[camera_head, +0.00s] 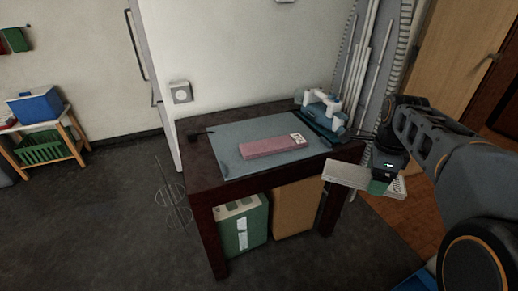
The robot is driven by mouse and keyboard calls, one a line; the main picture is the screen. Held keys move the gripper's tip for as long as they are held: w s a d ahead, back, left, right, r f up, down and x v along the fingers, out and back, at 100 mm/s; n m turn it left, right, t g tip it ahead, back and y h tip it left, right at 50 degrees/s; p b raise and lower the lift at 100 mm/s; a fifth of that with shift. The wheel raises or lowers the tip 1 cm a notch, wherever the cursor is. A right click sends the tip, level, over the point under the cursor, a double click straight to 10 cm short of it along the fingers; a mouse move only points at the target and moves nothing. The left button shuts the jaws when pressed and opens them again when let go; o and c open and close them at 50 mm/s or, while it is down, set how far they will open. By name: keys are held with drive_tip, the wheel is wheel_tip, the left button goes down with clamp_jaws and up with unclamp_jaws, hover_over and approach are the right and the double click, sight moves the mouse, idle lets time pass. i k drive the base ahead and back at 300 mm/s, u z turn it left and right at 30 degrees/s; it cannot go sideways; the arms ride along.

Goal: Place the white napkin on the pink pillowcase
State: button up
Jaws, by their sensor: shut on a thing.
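The pink pillowcase (265,148) is a flat, folded pink block with a black-and-white label at its right end. It lies on a grey-blue mat (232,160) on the dark table. The white napkin (345,174) looks like a flat whitish pack, with a printed part at its right end. My gripper (381,181) is shut on it and holds it off the table's front right corner, to the right of and nearer than the pillowcase. The napkin is apart from the pillowcase. My gripper's fingers are small and partly hidden here.
A blue-and-white device (324,108) stands at the table's back right. A green box (241,226) and a brown box (297,207) are under the table. White pipes (362,62) rise behind. The pillowcase's top is bare.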

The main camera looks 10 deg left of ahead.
sight(274, 144)
drive_tip(key=u, duration=0.95)
drive_tip(key=i, duration=0.15)
drive_tip(key=u, duration=0.05)
